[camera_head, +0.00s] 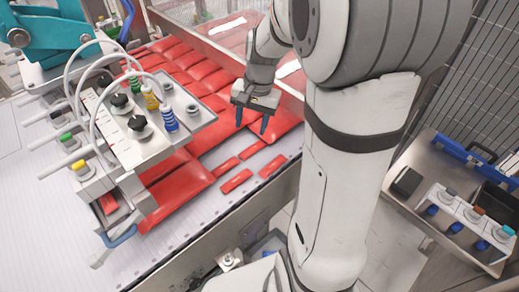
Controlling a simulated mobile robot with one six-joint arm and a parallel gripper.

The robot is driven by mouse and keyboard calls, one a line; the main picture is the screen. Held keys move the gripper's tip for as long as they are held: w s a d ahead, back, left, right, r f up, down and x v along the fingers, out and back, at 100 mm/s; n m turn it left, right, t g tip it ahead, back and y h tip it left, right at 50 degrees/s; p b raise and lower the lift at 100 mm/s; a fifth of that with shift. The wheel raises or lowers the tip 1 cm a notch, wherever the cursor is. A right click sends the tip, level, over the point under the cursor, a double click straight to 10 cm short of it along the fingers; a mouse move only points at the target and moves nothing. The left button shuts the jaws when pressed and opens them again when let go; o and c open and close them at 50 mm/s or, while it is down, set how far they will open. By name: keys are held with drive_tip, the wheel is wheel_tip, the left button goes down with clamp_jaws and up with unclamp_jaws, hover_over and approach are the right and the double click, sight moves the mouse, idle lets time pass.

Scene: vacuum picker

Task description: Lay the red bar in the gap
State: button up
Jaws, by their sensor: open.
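Red bars lie on a light surface. Several short loose ones sit apart in the open patch near the front edge: one bar (236,181) nearest the edge, another bar (272,166) to its right, a bar (224,167) behind, and a bar (252,149) further right. Pale bare surface, a gap (213,157) in the red layer, shows beside them. I cannot tell which bar is the task's one. My gripper (251,120) points down above the red layer, behind the loose bars, with its two dark fingers apart and nothing visible between them.
A vacuum picker block (150,140) with knobs, hoses and coloured fittings stands left of the gap. A clear panel (235,60) runs behind the red rows. A metal side table (440,225) with boxes and knobs is at the right. The white surface (40,220) at the front left is clear.

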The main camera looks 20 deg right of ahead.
drive_tip(key=s+a+r+n+t+h, duration=0.1)
drive_tip(key=s+a+r+n, duration=0.1)
drive_tip(key=s, duration=0.5)
drive_tip(key=s+a+r+n+t, duration=0.1)
drive_tip(key=s+r+n, duration=0.3)
drive_tip(key=s, duration=0.4)
drive_tip(key=shift+s+a+r+n+t+h, duration=0.3)
drive_tip(key=shift+a+n+t+h, duration=0.1)
drive_tip(key=shift+n+t, duration=0.4)
drive_tip(key=shift+w, duration=0.1)
